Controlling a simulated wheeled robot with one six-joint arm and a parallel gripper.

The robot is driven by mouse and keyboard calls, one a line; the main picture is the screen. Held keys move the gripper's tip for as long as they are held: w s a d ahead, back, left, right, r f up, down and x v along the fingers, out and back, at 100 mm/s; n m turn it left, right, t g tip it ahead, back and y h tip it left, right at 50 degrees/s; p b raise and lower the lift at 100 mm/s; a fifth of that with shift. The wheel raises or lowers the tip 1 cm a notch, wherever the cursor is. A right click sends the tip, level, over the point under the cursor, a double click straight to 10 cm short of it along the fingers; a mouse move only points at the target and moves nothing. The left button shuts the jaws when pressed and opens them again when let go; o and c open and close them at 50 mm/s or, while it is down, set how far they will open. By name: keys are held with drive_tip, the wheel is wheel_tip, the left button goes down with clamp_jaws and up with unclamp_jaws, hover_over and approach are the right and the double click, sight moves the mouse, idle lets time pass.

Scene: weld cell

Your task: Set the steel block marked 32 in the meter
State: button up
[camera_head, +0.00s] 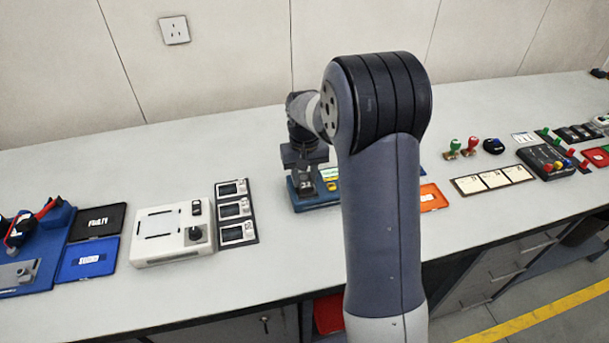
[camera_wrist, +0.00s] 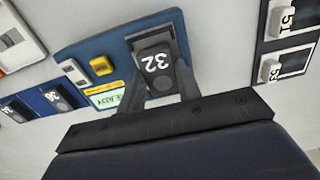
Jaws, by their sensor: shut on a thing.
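The steel block marked 32 (camera_wrist: 156,63) is dark with a white number, upside down in the wrist view. My gripper (camera_wrist: 160,88) is shut on it, one finger on each side. The blue meter (camera_wrist: 95,45) lies beneath, with a yellow button and a green lit display (camera_wrist: 108,96). The block is over a dark seat at the meter's edge; I cannot tell whether it rests on the seat or hangs just above. In the head view the meter (camera_head: 318,201) stands behind my arm, which hides its right part, with my gripper (camera_head: 306,172) over its left part.
A rack (camera_head: 250,236) with several marked pieces and a white device with a knob (camera_head: 165,221) stand left of the meter. An orange tray (camera_head: 432,197) and white cards (camera_head: 495,180) lie right. Bare bench shows in front of the meter.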

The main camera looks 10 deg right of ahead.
idle(0.7)
drive_tip(key=o, duration=1.3)
drive_tip(key=shift+c, duration=0.2)
drive_tip(key=shift+r+p, duration=2.7)
drive_tip(key=shift+r, duration=0.75)
drive_tip(key=shift+f, duration=0.1)
wheel_tip(320, 180, down, 7)
drive_tip(key=b, duration=0.5)
